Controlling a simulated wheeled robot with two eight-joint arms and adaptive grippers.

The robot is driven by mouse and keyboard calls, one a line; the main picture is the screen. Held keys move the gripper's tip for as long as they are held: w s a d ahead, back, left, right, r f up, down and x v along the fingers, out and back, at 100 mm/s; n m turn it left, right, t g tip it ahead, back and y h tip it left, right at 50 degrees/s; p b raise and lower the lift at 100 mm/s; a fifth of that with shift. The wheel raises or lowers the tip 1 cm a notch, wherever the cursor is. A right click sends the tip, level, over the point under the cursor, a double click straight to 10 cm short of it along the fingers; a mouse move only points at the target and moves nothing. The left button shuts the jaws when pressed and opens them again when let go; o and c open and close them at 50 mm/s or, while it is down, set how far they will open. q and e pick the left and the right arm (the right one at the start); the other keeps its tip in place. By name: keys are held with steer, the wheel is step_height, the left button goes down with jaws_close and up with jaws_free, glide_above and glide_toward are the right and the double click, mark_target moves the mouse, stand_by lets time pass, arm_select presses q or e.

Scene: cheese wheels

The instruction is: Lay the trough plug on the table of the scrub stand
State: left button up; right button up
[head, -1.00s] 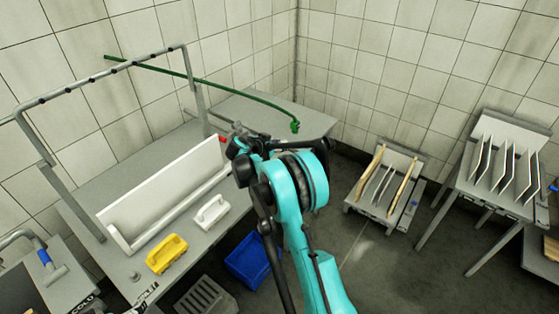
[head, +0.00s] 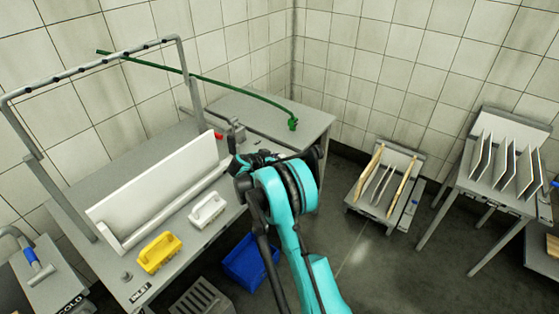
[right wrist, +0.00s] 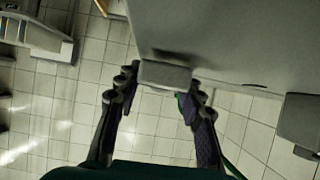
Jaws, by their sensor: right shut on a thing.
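My right gripper (head: 262,160) is at the right end of the scrub stand in the head view, its fingertips mostly hidden behind my wrist. In the right wrist view its fingers (right wrist: 162,88) are shut on the sides of a small grey block (right wrist: 166,75), close to a large grey surface (right wrist: 235,35). I cannot tell whether this block is the trough plug. The scrub stand's table (head: 185,238) carries a long white trough (head: 155,190). A small dark round piece (head: 126,276) sits at its front left. My left gripper is not in view.
A yellow brush (head: 160,252) and a white brush (head: 208,210) lie in front of the trough. A grey fixture (head: 235,133) stands near its right end. A green hose (head: 235,88) hangs above. A blue bin (head: 247,262) is below. Racks (head: 385,185) stand on the right, with open floor between.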

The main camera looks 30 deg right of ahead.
steer(key=o, duration=1.2)
steer(key=shift+f, duration=0.15)
steer(key=shift+c, duration=0.2)
steer(key=shift+r, duration=0.2)
steer(key=p+v, duration=0.3)
steer(key=v, duration=0.7)
steer(key=shift+s+a+r+p, duration=0.1)
steer(key=shift+a+r+p, duration=0.15)
steer(key=shift+a+p, duration=0.1)
steer(key=shift+s+a+r, duration=0.2)
steer(key=shift+s+a, duration=0.05)
steer(key=shift+a, duration=0.2)
